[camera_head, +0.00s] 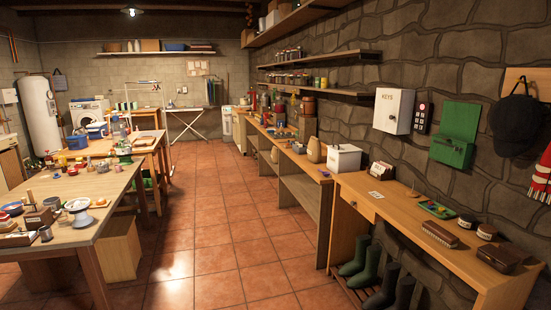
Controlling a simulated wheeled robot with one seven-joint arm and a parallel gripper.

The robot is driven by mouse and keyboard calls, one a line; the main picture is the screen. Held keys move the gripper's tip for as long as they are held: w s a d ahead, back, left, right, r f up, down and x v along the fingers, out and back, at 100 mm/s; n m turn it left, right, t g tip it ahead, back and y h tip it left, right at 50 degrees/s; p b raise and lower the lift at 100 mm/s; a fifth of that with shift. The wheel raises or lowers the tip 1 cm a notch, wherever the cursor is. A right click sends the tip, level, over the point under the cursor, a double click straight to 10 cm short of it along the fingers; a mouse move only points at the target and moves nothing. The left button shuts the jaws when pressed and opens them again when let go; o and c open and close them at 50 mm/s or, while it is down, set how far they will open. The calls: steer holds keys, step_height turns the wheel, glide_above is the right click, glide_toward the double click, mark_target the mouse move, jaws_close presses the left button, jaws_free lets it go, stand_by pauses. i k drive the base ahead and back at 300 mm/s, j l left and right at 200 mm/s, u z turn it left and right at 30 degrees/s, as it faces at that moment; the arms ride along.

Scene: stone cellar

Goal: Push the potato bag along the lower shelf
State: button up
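No potato bag can be made out in the head view. A long wooden bench (290,152) runs along the right wall, with open compartments under its top. A lower shelf board (300,192) shows inside the near compartment, seen at a slant, and its inner part is hidden. A small tan rounded object (315,151) stands on the bench top, too small to identify. My gripper is not in view.
A nearer wooden table (400,205) at right holds small items, with dark boots (381,290) on a low rack beneath. The tiled floor (215,230) between is clear.

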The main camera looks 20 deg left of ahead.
mark_target(274, 155)
steer(key=i+j+u, duration=0.8)
steer(key=i+u, duration=0.55)
steer(key=i, duration=3.4)
steer(key=i+z, duration=0.15)
steer(key=i, duration=0.4)
steer(key=i+j+z, duration=0.15)
steer(key=i, duration=0.4)
steer(key=i+j+z, duration=0.1)
steer(key=i, duration=0.45)
steer(key=i+j+z, duration=0.3)
steer(key=i+z, duration=0.2)
steer(key=i+j+z, duration=0.75)
steer(key=j+z, duration=0.25)
steer(key=i+j, duration=0.15)
steer(key=j+z, duration=0.05)
steer(key=j, duration=0.05)
